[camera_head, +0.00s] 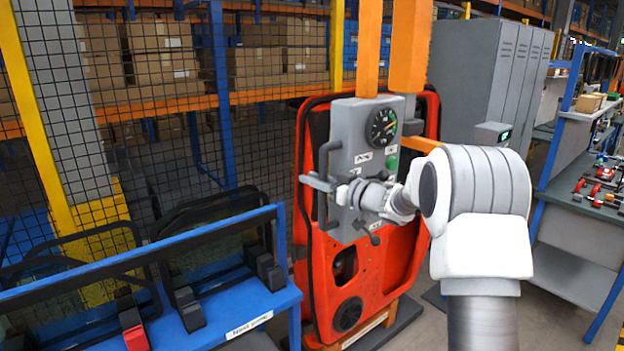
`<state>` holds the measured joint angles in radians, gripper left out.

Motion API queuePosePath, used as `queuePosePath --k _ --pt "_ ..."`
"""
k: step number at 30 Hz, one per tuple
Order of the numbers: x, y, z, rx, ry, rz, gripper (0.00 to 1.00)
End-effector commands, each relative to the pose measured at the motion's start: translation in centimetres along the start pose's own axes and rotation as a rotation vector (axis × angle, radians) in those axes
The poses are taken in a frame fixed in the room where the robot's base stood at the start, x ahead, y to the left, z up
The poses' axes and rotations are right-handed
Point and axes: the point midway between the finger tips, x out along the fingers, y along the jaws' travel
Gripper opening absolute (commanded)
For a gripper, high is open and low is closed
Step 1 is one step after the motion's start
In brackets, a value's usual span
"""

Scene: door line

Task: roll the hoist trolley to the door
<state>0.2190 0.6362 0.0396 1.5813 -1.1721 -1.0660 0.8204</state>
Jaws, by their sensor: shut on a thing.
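The hoist trolley's grey control box (371,150) hangs at the middle, below orange uprights (408,45). It has a round dial (382,127), a green button and dark side handles. My gripper (318,184) is at the left handle (324,160) and is shut on it; the fingers partly hide the handle. The red-orange door (402,265), with a black seal round its edge, stands upright directly behind the box. The box hides its middle. I cannot tell whether the box touches the door.
A blue rack (250,307) with dark glazed frames stands at the left. A mesh fence (180,130) and shelves of cartons (160,50) are behind. Grey cabinets (487,80) stand at the back right. A workbench (590,195) with red tools is at the right edge.

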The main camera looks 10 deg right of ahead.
Motion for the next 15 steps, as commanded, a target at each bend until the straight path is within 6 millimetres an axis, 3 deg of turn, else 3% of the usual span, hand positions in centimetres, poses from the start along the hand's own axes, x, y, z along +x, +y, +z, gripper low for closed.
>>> queuePosePath --k 1,2,6,15 --pt "-0.15 0.41 -0.27 -0.003 0.003 0.010 0.00" --pt "-0.16 0.43 -0.27 -0.003 0.003 0.011 0.33" --pt "-0.14 0.37 -0.24 -0.003 0.002 0.009 0.57" --pt "-0.12 0.28 -0.17 -0.002 0.002 0.008 0.57"
